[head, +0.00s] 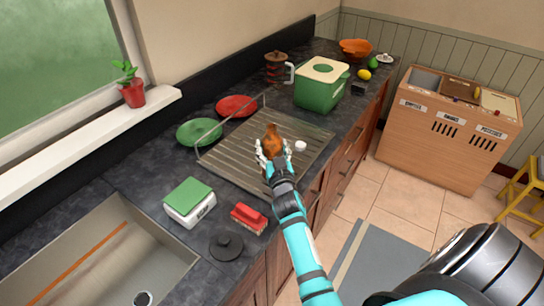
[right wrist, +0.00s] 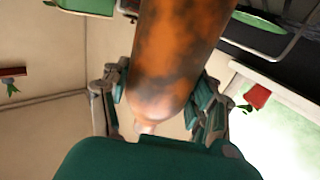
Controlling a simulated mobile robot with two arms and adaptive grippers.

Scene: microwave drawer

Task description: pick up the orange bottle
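The orange bottle (head: 272,139), mottled with dark patches, stands about upright over the ribbed metal drying rack (head: 238,168). My right gripper (head: 272,158) is around it from the near side, and its lower part is hidden behind the fingers. In the right wrist view the bottle (right wrist: 178,60) fills the space between the two fingers (right wrist: 160,100), which lie against its sides. The gripper looks shut on it. I cannot tell whether its base touches the rack. My left gripper is not in view.
A small white item (head: 300,146) lies on the rack close right of the bottle. Green (head: 199,131) and red (head: 237,105) plates are behind left. A green box (head: 320,88) is beyond. A scale (head: 189,203), a red brush (head: 249,218) and a black lid (head: 226,246) are nearer.

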